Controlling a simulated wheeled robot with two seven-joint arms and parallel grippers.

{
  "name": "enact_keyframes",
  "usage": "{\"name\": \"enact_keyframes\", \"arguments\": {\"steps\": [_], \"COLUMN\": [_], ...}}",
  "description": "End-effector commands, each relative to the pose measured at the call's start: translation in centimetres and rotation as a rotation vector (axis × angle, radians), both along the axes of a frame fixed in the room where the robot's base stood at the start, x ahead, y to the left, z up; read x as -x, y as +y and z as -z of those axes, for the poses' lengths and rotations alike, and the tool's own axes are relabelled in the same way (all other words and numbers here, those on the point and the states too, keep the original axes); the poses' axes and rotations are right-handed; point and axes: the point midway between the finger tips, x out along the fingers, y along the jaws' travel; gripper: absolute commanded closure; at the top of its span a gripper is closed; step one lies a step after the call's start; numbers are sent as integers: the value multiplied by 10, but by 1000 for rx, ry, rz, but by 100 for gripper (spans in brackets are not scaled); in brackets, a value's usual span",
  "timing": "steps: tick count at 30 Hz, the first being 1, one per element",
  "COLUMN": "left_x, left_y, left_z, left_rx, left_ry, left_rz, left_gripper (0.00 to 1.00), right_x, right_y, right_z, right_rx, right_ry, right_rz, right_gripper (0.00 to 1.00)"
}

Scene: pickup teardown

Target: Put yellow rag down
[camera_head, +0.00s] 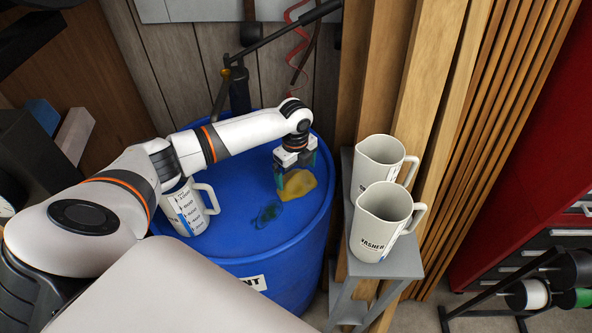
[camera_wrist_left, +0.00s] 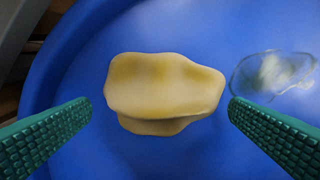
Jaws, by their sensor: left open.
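The yellow rag (camera_head: 298,186) lies crumpled on top of the blue drum (camera_head: 238,250), near the drum's right side. In the left wrist view the rag (camera_wrist_left: 162,88) sits in the middle, on the blue drum top (camera_wrist_left: 180,150). My left gripper (camera_head: 294,182) is over the rag with its fingers pointing down. In the left wrist view its green ridged fingers (camera_wrist_left: 160,112) stand wide apart, one on each side of the rag, with gaps between. The rag shows no grip on it. My right gripper is not in view.
A dark translucent blue-green item (camera_head: 266,214) lies beside the rag on the drum. A white measuring jug (camera_head: 196,212) stands at the drum's left. Two more jugs (camera_head: 382,222) stand on a grey stand (camera_head: 400,262) to the right. A pump (camera_head: 238,92) rises behind.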

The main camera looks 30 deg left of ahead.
Motion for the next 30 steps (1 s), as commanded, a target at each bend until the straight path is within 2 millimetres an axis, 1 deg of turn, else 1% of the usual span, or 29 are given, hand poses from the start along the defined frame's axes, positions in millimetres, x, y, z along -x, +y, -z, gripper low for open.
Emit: {"name": "enact_keyframes", "arguments": {"steps": [8,22,27,30], "left_x": [0,1,1,1], "left_y": [1,1,2,2], "left_z": [-31,-103,-118,-121], "left_rx": [0,0,0,0], "left_ry": [0,0,1,1], "left_rz": [0,0,0,0], "left_gripper": [0,0,0,0], "right_x": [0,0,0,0], "right_y": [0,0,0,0], "right_z": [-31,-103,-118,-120], "right_rx": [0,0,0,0], "right_ry": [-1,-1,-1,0], "right_rz": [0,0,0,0], "right_gripper": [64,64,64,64]}}
